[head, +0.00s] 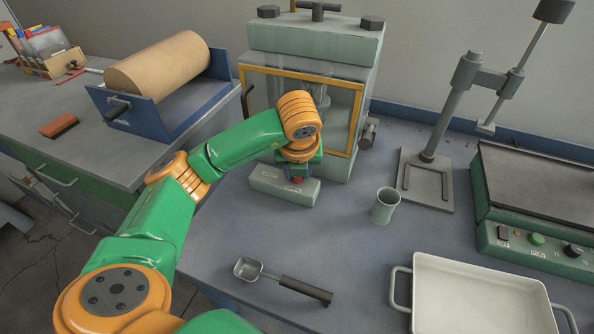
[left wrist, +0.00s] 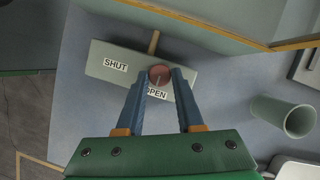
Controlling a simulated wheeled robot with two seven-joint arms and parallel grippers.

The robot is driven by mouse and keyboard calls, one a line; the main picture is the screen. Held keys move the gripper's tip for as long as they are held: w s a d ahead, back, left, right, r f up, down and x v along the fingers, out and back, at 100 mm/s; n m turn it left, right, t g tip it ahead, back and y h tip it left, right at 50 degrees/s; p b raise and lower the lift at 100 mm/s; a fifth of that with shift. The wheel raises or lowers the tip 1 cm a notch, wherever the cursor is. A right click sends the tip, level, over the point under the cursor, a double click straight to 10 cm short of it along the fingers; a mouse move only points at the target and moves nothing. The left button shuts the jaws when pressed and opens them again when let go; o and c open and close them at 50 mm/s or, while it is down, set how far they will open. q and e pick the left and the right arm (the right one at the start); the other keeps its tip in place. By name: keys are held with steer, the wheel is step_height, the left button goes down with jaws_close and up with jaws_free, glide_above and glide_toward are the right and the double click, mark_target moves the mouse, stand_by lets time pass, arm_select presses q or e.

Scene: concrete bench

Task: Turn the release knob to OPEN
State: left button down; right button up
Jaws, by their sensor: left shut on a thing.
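The release knob (left wrist: 160,75) is a small red round knob on a pale grey-green block (left wrist: 112,62). In the left wrist view the block has a SHUT label at its left and an OPEN label below the knob, partly covered by a finger. A thin pale mark on the knob appears to point down toward OPEN. In the head view the knob (head: 297,181) shows as a red spot on the block (head: 268,183). My left gripper (left wrist: 160,78) comes down from above, with its blue fingers closed on the knob's two sides. My right gripper is out of view.
A press cabinet (head: 312,50) with a yellow-framed clear door stands just behind the block. A grey-green cup (head: 385,206) is right of it. A scoop (head: 283,281) and white tray (head: 480,290) lie in front. A lever stand (head: 428,180) and a hotplate-like unit (head: 535,240) are farther right.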

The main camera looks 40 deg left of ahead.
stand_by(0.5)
arm_select(q)
steer(key=c, duration=0.5)
jaws_free()
steer(key=shift+c, duration=0.2)
steer(key=p+v, duration=0.2)
steer(key=v, duration=0.4)
steer(key=shift+r+p, duration=0.3)
steer(key=shift+p, duration=0.05)
steer(key=shift+s+d+r, duration=0.15)
steer(key=shift+s+r, duration=0.05)
